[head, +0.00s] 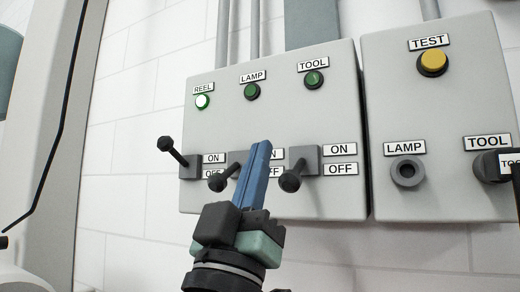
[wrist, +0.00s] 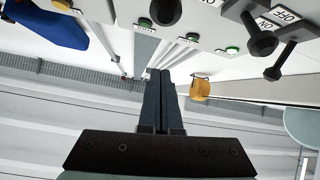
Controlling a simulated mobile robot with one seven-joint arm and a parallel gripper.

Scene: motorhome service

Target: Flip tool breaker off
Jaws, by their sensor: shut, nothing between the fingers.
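The TOOL breaker (head: 303,158) is the right one of three on the grey panel (head: 225,95). Its black lever points down, with the knob (head: 290,182) low by the OFF label (head: 341,169). The TOOL light (head: 313,79) above it is dark green and looks unlit. My gripper (head: 262,146) is shut and empty, its blue fingers pointing up, left of the TOOL lever in the picture. They hide part of the LAMP breaker's labels. The closed fingers also show in the wrist view (wrist: 160,73); any contact with a lever cannot be told.
The LAMP lever (head: 217,182) points down, just left of my fingers. The REEL lever (head: 167,145) points up, and its light (head: 203,101) is lit. A second box (head: 440,110) at right carries a yellow TEST button (head: 432,62) and sockets. An orange object (wrist: 200,88) shows in the wrist view.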

